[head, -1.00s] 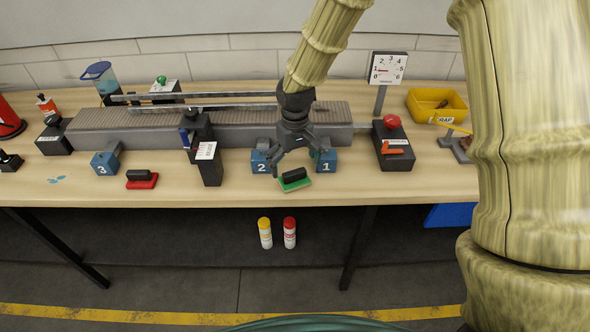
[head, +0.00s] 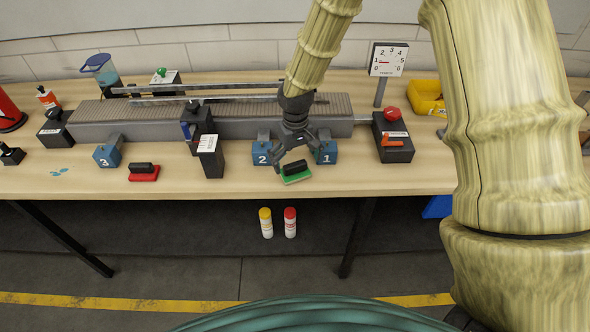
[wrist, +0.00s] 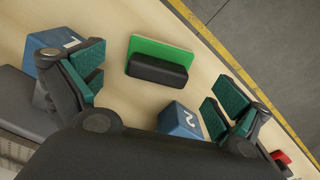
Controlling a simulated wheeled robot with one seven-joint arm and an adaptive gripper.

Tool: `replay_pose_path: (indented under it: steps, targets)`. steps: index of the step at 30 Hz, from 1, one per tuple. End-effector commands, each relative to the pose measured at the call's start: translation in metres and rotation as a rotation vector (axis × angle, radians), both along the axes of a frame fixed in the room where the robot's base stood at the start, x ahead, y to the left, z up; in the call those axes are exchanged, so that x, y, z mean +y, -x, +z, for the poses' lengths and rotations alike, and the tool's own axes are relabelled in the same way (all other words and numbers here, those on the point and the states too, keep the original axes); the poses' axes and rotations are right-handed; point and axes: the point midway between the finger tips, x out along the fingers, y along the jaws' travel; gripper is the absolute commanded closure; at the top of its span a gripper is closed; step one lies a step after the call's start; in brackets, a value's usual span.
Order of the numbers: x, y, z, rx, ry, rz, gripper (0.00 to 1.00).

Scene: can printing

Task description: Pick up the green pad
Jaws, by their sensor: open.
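The green pad (head: 296,178) lies on the table near its front edge, with a black block handle (head: 295,167) on top. It also shows in the wrist view, with the green base (wrist: 165,50) and the black handle (wrist: 157,70) between the fingers, some way beyond them. My gripper (head: 298,158) is open and empty, above and just behind the pad. Its green-padded fingers (wrist: 165,95) spread to either side in the wrist view and do not appear to touch the pad.
Blue blocks marked 2 (head: 261,154) and 1 (head: 327,153) stand close on either side of my gripper. A red pad (head: 144,177) and blue block 3 (head: 107,155) are at left. A conveyor (head: 150,120) runs behind. A black box with a red button (head: 393,140) stands right.

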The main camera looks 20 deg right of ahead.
Motion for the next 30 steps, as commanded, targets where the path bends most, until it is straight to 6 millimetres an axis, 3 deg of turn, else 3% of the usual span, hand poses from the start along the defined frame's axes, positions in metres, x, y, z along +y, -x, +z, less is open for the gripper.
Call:
replay_pose_path:
  steps: [15,25,26,30]
  targets:
    - [0.0,-0.005,-0.041,0.001,0.0,0.001,0.0]
    - [0.0,-0.005,-0.046,0.0,0.0,0.002,0.0]
    - [0.0,-0.005,-0.046,0.0,0.0,0.002,0.02]
    - [0.0,-0.005,-0.046,0.0,0.0,0.002,0.27]
